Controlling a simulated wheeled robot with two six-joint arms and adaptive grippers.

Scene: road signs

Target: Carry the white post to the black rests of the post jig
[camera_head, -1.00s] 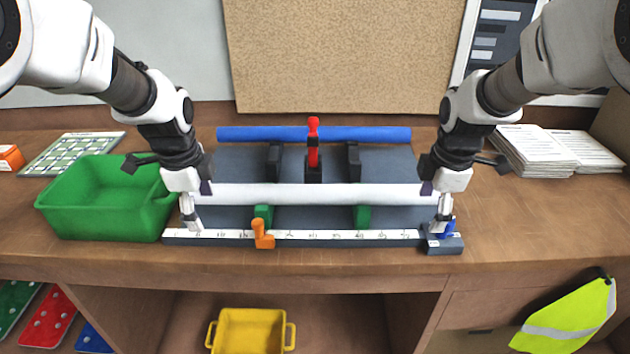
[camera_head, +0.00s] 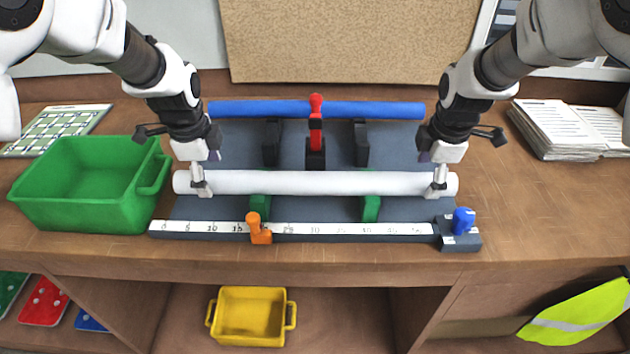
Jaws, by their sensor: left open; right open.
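The white post (camera_head: 315,183) lies horizontally across the front part of the post jig (camera_head: 215,207), over the two green rests (camera_head: 260,207). The two black rests (camera_head: 271,143) stand behind it, with a red clamp (camera_head: 316,135) between them. A blue post (camera_head: 250,109) lies along the back of the jig. My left gripper (camera_head: 201,190) is open at the white post's left end. My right gripper (camera_head: 435,191) is open at its right end. Fingers of both show in front of the post; whether they touch it I cannot tell.
A ruler (camera_head: 340,229) with an orange stop (camera_head: 259,229) and a blue knob (camera_head: 463,221) runs along the front. A green bin (camera_head: 85,190) stands left, papers (camera_head: 560,132) right. A yellow bin (camera_head: 250,317) is on the shelf below.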

